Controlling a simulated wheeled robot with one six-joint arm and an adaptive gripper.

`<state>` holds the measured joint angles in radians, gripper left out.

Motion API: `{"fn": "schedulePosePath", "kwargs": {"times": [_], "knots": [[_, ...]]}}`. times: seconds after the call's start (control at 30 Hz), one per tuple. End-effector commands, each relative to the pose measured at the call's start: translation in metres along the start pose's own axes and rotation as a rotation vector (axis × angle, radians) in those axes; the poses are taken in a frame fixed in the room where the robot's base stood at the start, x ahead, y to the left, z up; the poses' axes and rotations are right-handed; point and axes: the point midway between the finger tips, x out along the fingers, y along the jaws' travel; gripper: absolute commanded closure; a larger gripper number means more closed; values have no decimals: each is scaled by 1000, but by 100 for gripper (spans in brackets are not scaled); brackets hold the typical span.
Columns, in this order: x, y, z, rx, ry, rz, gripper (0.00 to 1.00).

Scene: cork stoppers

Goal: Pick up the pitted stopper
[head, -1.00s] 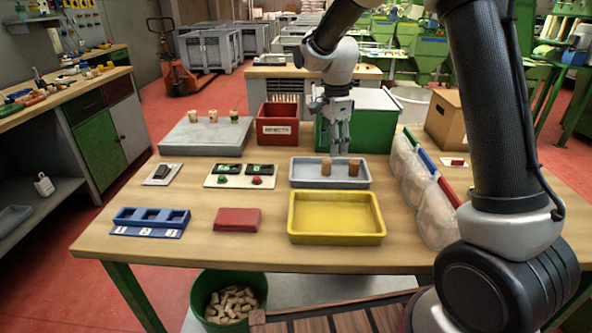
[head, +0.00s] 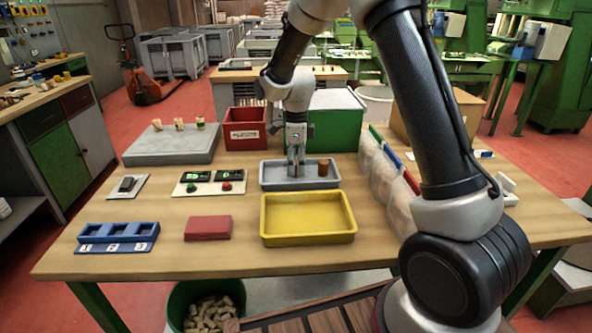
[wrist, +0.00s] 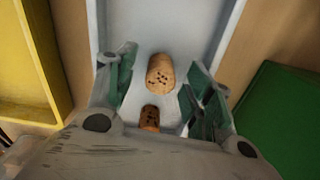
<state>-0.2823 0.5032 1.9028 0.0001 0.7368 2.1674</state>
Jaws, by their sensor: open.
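Two brown cork stoppers stand in a shallow grey tray (head: 265,184). In the wrist view the upper stopper (wrist: 160,73) shows several dark pits. It lies between my open fingers, and I see no finger touching it. The other stopper (wrist: 150,118) is lower in that view, darker, with some dark specks, and partly hidden by my gripper's body. In the head view this other stopper (head: 323,168) stands right of my gripper (head: 296,171). My gripper points down over the tray's left-middle part and hides most or all of the pitted stopper there.
A yellow tray (head: 308,239) lies in front of the grey tray. A red bin (head: 245,134) and a green box (head: 335,135) stand behind it. Clear bags (head: 375,170) stand to its right. A button panel (head: 190,190) lies to its left.

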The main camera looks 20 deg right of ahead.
Motion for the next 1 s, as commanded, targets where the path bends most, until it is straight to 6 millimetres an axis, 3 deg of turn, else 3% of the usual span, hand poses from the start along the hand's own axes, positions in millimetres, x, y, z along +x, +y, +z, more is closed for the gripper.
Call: {"fn": "schedulePosePath", "kwargs": {"times": [0.23,0.47,0.83,1.0], "knots": [[2,0,0,-1,-1,-1,48],[2,0,0,-1,-1,-1,83],[0,0,0,-1,-1,-2,83],[-22,-1,1,-1,-4,-5,83]]}}
